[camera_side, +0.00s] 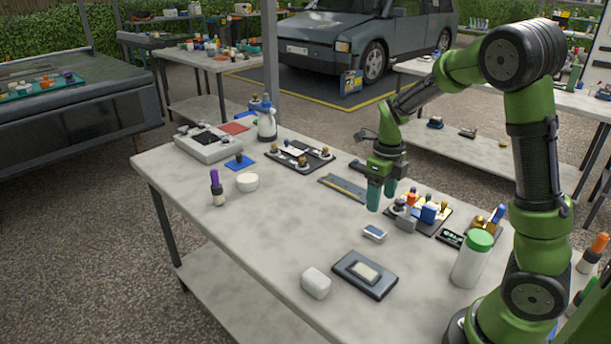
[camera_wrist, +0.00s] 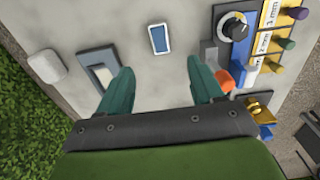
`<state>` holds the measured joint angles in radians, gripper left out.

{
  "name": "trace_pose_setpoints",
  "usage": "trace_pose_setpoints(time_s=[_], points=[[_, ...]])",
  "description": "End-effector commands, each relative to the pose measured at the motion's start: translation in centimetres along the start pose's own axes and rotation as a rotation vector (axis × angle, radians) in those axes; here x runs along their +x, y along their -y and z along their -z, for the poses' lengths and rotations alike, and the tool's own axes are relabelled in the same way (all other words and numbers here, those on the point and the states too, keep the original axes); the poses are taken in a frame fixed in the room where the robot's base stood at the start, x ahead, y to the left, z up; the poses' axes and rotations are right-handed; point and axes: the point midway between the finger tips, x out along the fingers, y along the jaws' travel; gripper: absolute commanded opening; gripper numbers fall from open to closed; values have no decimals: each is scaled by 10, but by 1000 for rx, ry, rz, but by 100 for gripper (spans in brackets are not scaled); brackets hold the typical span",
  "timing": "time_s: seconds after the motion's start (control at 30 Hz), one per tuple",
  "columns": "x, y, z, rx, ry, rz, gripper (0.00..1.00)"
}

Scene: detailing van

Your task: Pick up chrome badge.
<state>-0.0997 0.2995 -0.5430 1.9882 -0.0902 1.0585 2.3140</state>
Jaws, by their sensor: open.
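A small blue rectangular piece with a bright silvery rim, which looks like the chrome badge (camera_side: 374,232), lies flat on the grey worktable (camera_side: 290,240). In the wrist view the badge (camera_wrist: 158,39) is beyond my fingertips, sideways roughly between them. My gripper (camera_side: 381,197) hangs above the table, fingers pointing down, higher than the badge and apart from it. In the wrist view my gripper (camera_wrist: 160,72) shows two teal fingers spread apart with nothing between them.
A dark pad with a pale block (camera_side: 364,271) and a white rounded block (camera_side: 316,282) lie nearer the front. A tray of coloured tools (camera_side: 420,214) is right of my gripper. A green-capped white jar (camera_side: 473,258) stands near my arm. The table's left front is clear.

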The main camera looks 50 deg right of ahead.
Motion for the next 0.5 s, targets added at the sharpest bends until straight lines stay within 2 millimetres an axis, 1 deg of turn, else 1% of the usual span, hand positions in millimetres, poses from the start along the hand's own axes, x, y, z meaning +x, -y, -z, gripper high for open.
trace_pose_setpoints(time_s=[0.03, 0.1, 0.2, 0.4, 0.5], points=[[12, 0, 1, 1, -6, -1, 66], [26, 0, 1, 2, -5, -1, 66], [40, 0, 1, 0, -4, 0, 66], [53, 0, 0, -1, -1, 0, 66], [65, 0, 0, 0, -3, 0, 66]])
